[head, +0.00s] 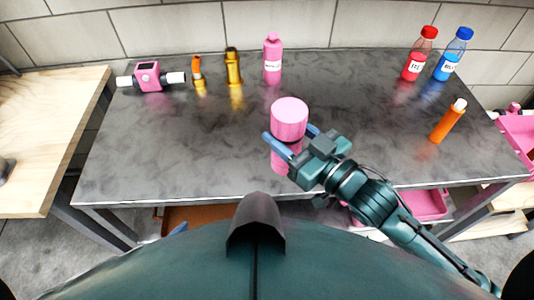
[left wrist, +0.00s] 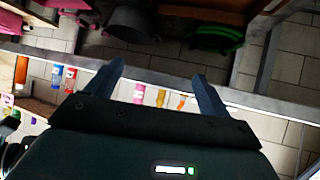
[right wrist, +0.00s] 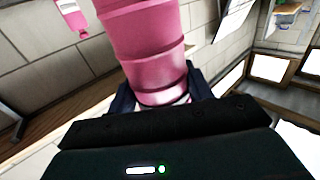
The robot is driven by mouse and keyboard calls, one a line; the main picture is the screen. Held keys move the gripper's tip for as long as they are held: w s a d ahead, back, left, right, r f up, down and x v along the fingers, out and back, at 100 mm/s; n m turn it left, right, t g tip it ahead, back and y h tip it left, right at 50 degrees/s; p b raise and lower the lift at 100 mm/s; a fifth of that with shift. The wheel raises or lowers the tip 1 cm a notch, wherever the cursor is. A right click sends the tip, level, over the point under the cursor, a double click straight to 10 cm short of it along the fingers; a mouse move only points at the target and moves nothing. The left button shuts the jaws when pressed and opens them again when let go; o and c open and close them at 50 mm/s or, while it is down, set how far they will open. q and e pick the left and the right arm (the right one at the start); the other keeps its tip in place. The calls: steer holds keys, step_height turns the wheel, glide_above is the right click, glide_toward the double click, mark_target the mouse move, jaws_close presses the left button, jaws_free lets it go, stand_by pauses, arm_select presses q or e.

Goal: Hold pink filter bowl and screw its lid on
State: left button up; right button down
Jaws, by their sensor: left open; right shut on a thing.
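The pink filter bowl (head: 290,118) is held upright above the front middle of the dark table. Its wide, round pink top faces the head camera. Ridges show on its side in the right wrist view (right wrist: 145,45). I cannot tell whether the top is a separate lid. A pink block with white pipe ends (head: 149,76) lies at the table's back left. My right gripper (head: 290,134) is shut around the bowl below its wide top.
A pink bottle (head: 273,58) and two orange-yellow fittings (head: 233,68) stand at the back. Red (head: 420,55) and blue (head: 453,55) bottles stand back right, with an orange tube (head: 449,121) nearer. The table's (head: 160,140) left front is clear. A wooden bench (head: 40,125) stands left.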

steer(key=shift+w+d+r+h, duration=0.2)
steer(key=shift+w+h, duration=0.1)
steer(key=shift+w, duration=0.2)
arm_select(q)
steer(key=b, duration=0.2)
steer(key=d+h+b, duration=0.1)
steer(key=b, duration=0.1)
steer(key=shift+w+d+f+t, duration=0.2)
steer(key=shift+d+f+t, duration=0.1)
arm_select(e)
steer(key=w+d+m+t+h, duration=0.4)
steer(key=w+d+m+h, duration=0.2)
steer(key=w+d+h, duration=0.3)
steer(key=w+d, duration=0.1)
steer(key=w, duration=0.2)
steer(key=shift+w+d+m, duration=0.25)
steer(key=shift+d+m, duration=0.1)
steer(key=shift+m, duration=0.05)
steer(key=shift+f, duration=0.1)
arm_select(q)
steer(key=shift+w+f+b, duration=0.1)
steer(key=shift+f+b, duration=0.25)
steer(key=shift+b, duration=0.05)
arm_select(e)
step_height(320, 180, down, 6)
steer(key=shift+f, duration=0.1)
